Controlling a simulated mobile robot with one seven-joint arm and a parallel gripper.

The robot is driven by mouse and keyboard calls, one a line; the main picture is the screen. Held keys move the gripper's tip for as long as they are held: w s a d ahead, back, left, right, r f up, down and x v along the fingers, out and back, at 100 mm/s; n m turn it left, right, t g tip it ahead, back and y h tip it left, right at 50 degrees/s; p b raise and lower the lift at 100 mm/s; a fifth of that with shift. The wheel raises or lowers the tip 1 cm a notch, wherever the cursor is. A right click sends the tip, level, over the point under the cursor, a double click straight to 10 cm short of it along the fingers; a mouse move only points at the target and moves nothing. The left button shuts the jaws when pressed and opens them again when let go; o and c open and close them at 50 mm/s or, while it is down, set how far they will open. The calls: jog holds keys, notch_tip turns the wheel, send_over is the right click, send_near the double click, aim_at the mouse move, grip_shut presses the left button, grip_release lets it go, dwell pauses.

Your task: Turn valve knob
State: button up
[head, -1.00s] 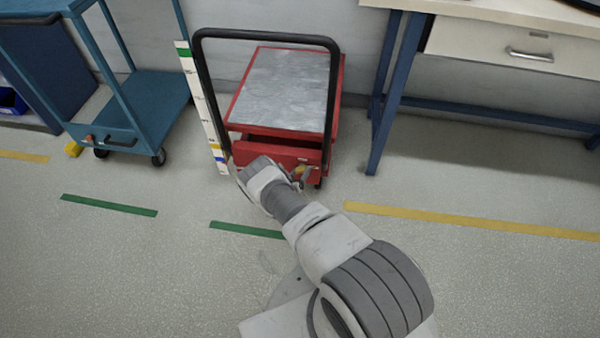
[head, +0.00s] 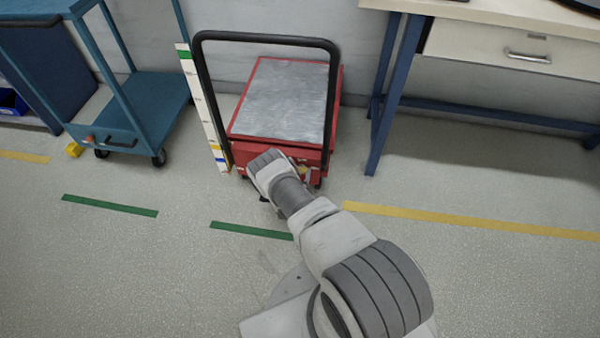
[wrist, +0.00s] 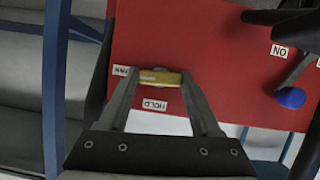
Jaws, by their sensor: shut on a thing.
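The yellow valve knob (wrist: 160,80) sits on the red front panel (wrist: 210,60) of a lift cart. In the wrist view my gripper (wrist: 159,75) has one finger on each side of the knob and is shut on it. The knob lies roughly crosswise in the picture. An upside-down "HOLD" label (wrist: 155,105) is below it, and a second small label (wrist: 122,71), too small to read surely, is at its left. In the head view the cart's grey platform (head: 285,100) sits close above the red body; my wrist mostly hides the knob.
A lever with a blue ball (wrist: 291,98) is right of the knob, near an "ON" label (wrist: 279,51). The cart has a black push handle (head: 265,38); a striped scale (head: 202,105) stands beside it. A blue trolley (head: 135,105) is left, a workbench (head: 500,50) right. Floor in front is open.

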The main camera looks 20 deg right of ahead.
dwell(0.3)
jog(key=o, duration=1.4)
jog(key=shift+s+r, duration=0.1)
